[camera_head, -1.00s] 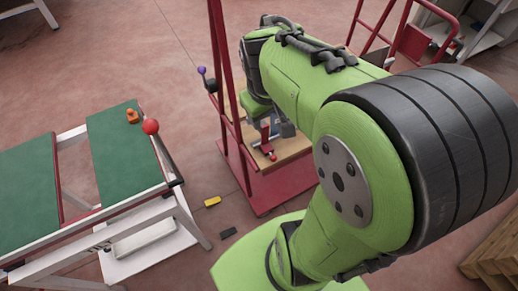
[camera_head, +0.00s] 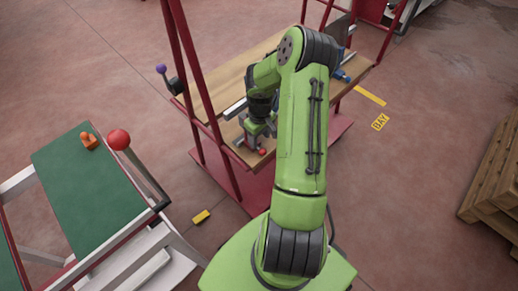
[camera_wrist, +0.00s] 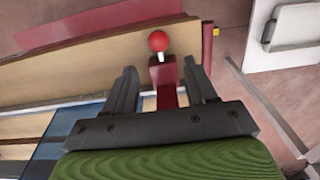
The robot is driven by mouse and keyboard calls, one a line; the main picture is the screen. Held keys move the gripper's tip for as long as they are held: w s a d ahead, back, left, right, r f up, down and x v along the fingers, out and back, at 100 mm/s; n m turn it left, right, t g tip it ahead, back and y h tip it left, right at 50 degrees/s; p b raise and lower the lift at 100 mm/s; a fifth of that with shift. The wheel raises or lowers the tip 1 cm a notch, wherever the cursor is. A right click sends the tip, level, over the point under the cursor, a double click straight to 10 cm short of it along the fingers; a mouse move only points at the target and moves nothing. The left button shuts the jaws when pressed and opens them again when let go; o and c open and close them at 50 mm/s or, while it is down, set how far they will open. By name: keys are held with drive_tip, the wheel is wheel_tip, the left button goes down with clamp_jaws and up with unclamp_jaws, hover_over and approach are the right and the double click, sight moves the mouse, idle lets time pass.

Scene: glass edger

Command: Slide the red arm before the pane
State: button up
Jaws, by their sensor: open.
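The red arm (camera_wrist: 167,88) is a short red block with a small red ball knob (camera_wrist: 158,41) on a pale stem. In the wrist view it stands between the two dark fingers of my gripper (camera_wrist: 161,66). The fingers are open, with a gap on each side of the red arm. In the head view, my gripper (camera_head: 256,136) is low over the wooden top of the red-framed stand, with the red knob (camera_head: 263,152) just by it. I cannot clearly make out the pane; a bluish patch (camera_wrist: 75,130) shows at lower left in the wrist view.
Red uprights (camera_head: 192,75) of the stand rise left of my arm. A purple-knobbed lever (camera_head: 160,69) sits at its left side. A green-topped table (camera_head: 90,195) with another red ball (camera_head: 119,139) stands at left, and wooden pallets (camera_head: 493,185) at right. The floor between is mostly clear.

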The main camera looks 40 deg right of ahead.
wheel_tip(320, 180, down, 6)
drive_tip(key=shift+b, duration=0.65)
clamp_jaws()
